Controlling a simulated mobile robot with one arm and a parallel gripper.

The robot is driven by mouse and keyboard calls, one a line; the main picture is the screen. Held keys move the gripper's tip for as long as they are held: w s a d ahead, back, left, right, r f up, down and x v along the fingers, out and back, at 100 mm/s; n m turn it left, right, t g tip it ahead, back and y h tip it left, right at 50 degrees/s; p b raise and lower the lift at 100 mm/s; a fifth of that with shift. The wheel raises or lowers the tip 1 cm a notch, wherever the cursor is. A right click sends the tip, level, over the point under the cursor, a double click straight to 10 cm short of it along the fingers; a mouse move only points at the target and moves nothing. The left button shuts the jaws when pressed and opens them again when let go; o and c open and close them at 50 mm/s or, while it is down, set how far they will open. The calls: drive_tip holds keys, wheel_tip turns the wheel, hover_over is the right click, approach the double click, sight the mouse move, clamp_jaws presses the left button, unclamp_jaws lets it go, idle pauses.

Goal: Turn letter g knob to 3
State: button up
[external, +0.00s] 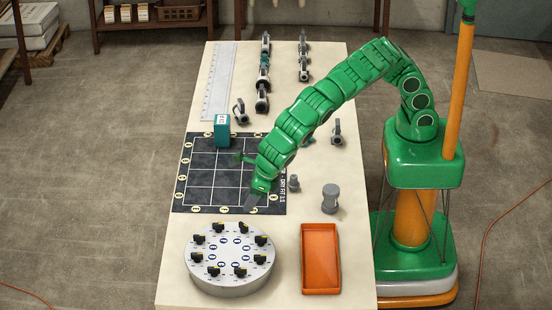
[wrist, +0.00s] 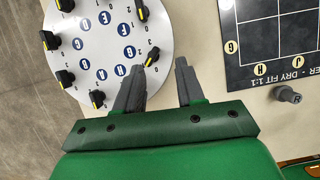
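A round pale dial plate (external: 229,281) stands on the table's near left part and carries a ring of black knobs with yellow pointers. In the wrist view the plate (wrist: 108,45) fills the upper left, with blue letter discs inside the knob ring. My gripper (wrist: 160,67) is open and empty. Its left finger overlaps the plate's edge close to one knob (wrist: 152,57); its right finger is over the table. In the external view my gripper (external: 252,203) is above the dark mat's near edge, behind the plate.
The dark grid mat (external: 200,170) lies behind the plate, with a teal block (external: 222,131) on it. Grey fittings (external: 330,198) stand right of the mat. An orange tray (external: 320,260) lies right of the plate. Pipe parts and a white ruler (external: 219,82) lie farther back.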

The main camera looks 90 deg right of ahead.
drive_tip(key=w+d+r+m+h, duration=0.1)
drive_tip(key=w+d+r+m, duration=0.1)
drive_tip(key=d, duration=0.5)
drive_tip(key=w+d+r+m, duration=0.3)
drive_tip(key=d+r+m, duration=0.1)
drive_tip(key=d, duration=0.4)
drive_tip(key=w+d+r+m+h, duration=0.1)
drive_tip(key=w+d+r+m, duration=0.1)
drive_tip(key=d, duration=0.5)
drive_tip(key=shift+w+d+r+m+h, duration=0.15)
drive_tip(key=shift+d+r+m+h, duration=0.15)
drive_tip(key=shift+r+m, duration=0.45)
drive_tip(key=shift+a, duration=0.1)
drive_tip(key=s+a+f+g+y, duration=0.1)
drive_tip(key=a+f, duration=0.2)
drive_tip(key=a, duration=0.4)
drive_tip(key=s+a+f+n+g+y, duration=0.1)
drive_tip(key=s+a+f, duration=0.1)
drive_tip(key=a, duration=0.6)
drive_tip(key=s+a+f+g, duration=0.1)
drive_tip(key=a+f, duration=0.3)
drive_tip(key=a, duration=0.4)
drive_tip(key=shift+s+g+y, duration=0.15)
drive_tip(key=shift+g+y, duration=0.25)
drive_tip(key=shift+g, duration=0.2)
drive_tip(key=shift+s+a+f, duration=0.3)
drive_tip(key=shift+a+f, duration=0.2)
drive_tip(key=shift+f, duration=0.1)
